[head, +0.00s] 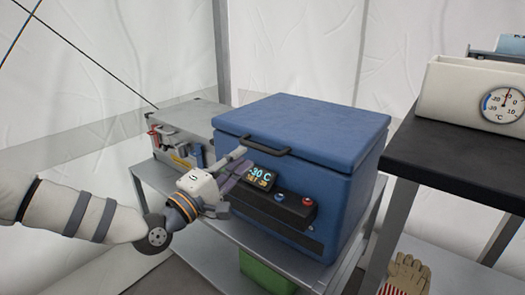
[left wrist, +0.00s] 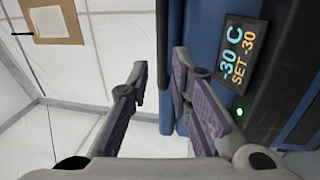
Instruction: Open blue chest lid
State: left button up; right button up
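The blue chest (head: 343,210) stands on a metal table with its lid (head: 310,125) down. A dark handle (head: 266,149) sits on the lid's front edge. My left gripper (head: 236,163) is in front of the chest, just below and left of the handle. In the left wrist view its two purple-padded fingers (left wrist: 160,75) are apart, with a blue edge of the chest (left wrist: 168,50) showing between and beyond them. My right gripper is in neither view.
A display panel (head: 262,177) with knobs is on the chest front. A grey case (head: 190,125) stands behind my left gripper. A dark shelf (head: 465,150) with a white thermometer box (head: 460,95) is close on the right. A green box (head: 265,272) and a glove (head: 407,275) lie lower down.

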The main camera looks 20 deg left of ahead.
aim_at(254, 147)
pick_arm(q)
jog(key=x, duration=0.6)
jog(key=shift+w+d+f, duration=0.1)
jog(key=shift+w+d, duration=0.05)
jog(key=shift+w, duration=0.25)
grip_shut()
